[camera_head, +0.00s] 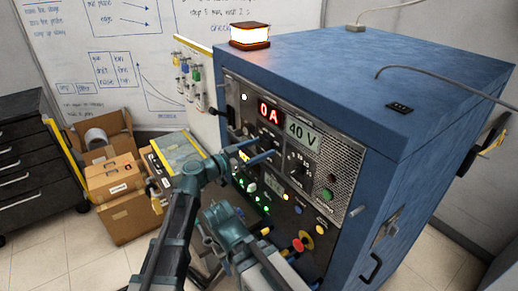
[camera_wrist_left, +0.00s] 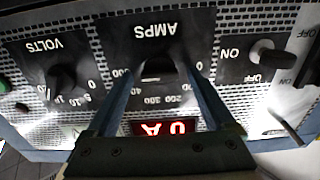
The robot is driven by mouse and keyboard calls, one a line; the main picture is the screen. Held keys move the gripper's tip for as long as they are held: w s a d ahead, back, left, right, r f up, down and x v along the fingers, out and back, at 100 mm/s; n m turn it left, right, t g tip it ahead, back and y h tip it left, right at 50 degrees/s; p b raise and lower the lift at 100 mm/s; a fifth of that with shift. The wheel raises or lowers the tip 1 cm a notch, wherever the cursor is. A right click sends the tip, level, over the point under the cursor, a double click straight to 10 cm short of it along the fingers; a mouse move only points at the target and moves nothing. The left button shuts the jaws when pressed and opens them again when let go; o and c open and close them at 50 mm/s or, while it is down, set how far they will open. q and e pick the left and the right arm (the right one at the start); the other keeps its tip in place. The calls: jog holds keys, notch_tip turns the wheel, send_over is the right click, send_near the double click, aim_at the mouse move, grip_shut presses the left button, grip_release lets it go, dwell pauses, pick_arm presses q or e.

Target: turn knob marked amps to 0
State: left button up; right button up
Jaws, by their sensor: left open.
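The amps knob (camera_wrist_left: 157,70) is a dark knob on a black plate marked AMPS, upside down in the left wrist view. Numbers run around it, partly hidden by the fingers. I cannot tell exactly which number it points to. My left gripper (camera_wrist_left: 157,76) is open, with one blue finger on each side of the knob; I cannot tell whether they touch it. In the head view my left gripper (camera_head: 268,154) reaches the front panel of the blue cabinet (camera_head: 310,75) and hides the knob. The red display (camera_head: 269,111) reads 0 A.
The volts knob (camera_wrist_left: 62,80) and an on/off switch (camera_wrist_left: 268,56) flank the amps plate. A green display (camera_head: 302,131) reads 40 V. A lit lamp (camera_head: 249,36) stands on the cabinet. Cardboard boxes (camera_head: 113,177) and a black drawer unit (camera_head: 35,160) stand at the left.

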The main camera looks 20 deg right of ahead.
pick_arm(q)
jog(key=shift+c, duration=0.3)
jog(key=c, duration=1.3)
